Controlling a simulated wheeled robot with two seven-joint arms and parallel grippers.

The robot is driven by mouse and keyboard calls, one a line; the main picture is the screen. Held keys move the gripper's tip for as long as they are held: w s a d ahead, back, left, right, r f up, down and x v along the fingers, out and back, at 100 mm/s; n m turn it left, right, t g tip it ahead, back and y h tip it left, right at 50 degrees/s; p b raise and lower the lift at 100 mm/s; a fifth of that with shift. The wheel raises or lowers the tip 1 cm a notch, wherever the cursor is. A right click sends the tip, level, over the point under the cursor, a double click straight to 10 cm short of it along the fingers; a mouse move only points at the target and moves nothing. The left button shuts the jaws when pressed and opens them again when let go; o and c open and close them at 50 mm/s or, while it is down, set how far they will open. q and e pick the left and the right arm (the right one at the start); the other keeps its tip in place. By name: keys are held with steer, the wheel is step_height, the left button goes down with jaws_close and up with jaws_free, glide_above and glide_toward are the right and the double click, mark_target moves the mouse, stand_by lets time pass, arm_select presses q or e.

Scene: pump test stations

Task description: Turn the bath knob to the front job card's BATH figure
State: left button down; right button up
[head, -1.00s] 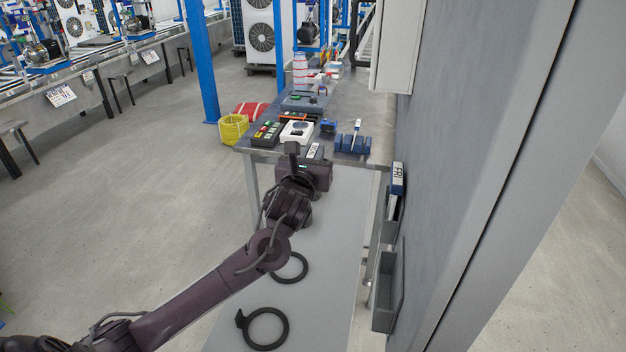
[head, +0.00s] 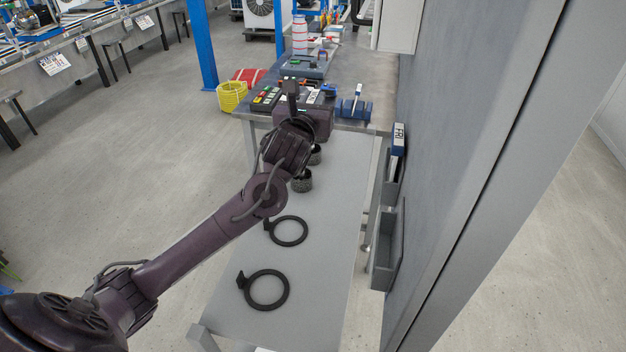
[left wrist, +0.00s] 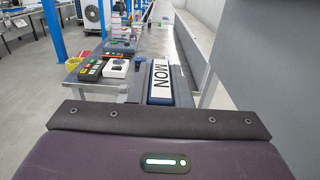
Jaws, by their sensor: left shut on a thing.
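My left gripper (head: 304,118) reaches over the far end of the grey bench. It is shut on a blue block with a white label reading MON (left wrist: 161,80), which stands just ahead of the gripper body in the left wrist view. A blue holder with a white label reading FRI (head: 398,140) sits in the upper wall pocket. A white box with a dark face (left wrist: 116,68) lies on the far table; I cannot tell if it carries the bath knob. No BATH figure is readable. My right gripper is not in view.
Black rings (head: 267,290) and dark round cups (head: 302,181) lie on the grey bench (head: 325,240). A box with coloured buttons (left wrist: 90,70) and a blue slotted rack (head: 354,108) are on the far table. Wall pockets (head: 384,250) line the right side.

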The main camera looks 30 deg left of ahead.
arm_select(q)
step_height(320, 180, down, 18)
steer(key=p, duration=0.2)
steer(key=shift+f, duration=0.1)
steer(key=c, duration=1.3)
jaws_free()
steer(key=shift+c, duration=0.2)
